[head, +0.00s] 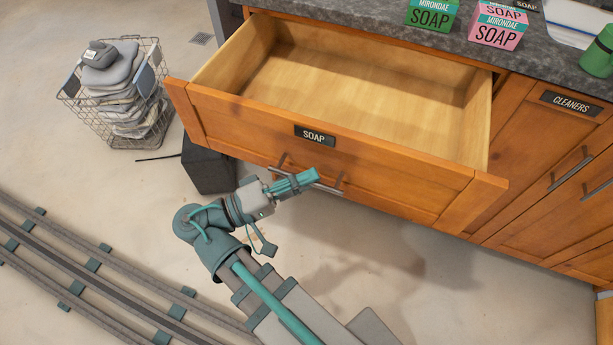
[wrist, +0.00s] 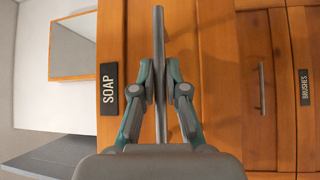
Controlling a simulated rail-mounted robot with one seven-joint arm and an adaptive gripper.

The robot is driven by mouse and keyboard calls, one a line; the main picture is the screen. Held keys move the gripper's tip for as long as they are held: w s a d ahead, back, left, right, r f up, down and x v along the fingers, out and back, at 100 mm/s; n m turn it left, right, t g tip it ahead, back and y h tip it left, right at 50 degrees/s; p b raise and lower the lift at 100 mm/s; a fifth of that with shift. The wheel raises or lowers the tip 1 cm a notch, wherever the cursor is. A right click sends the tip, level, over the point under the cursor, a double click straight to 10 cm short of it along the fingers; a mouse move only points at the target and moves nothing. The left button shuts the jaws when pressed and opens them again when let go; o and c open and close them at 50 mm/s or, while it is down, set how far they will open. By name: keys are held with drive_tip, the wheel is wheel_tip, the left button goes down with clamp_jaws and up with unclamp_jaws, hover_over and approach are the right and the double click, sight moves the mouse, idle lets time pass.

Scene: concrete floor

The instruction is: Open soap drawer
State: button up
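The soap drawer (head: 400,165) is wooden, bears a black SOAP label (head: 315,135), and is pulled far out of the counter. Its inside is bare. The SOAP label also shows on the drawer front in the wrist view (wrist: 108,88). The grey bar handle (wrist: 160,25) runs between the teal fingers of my gripper (wrist: 160,72). The fingers are close in on both sides of the bar and appear shut on it. In the head view my gripper (head: 293,183) is at the handle, in front of the drawer.
Green (head: 431,14) and pink (head: 499,24) soap boxes stand on the grey counter. A CLEANERS cabinet (head: 545,165) is to the right. A wire basket with folded cloths (head: 118,92) stands on the floor at left, near a dark box (head: 207,166). The rails run at lower left.

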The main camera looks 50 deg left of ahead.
drive_tip(key=o, duration=0.4)
drive_tip(key=shift+r, duration=0.15)
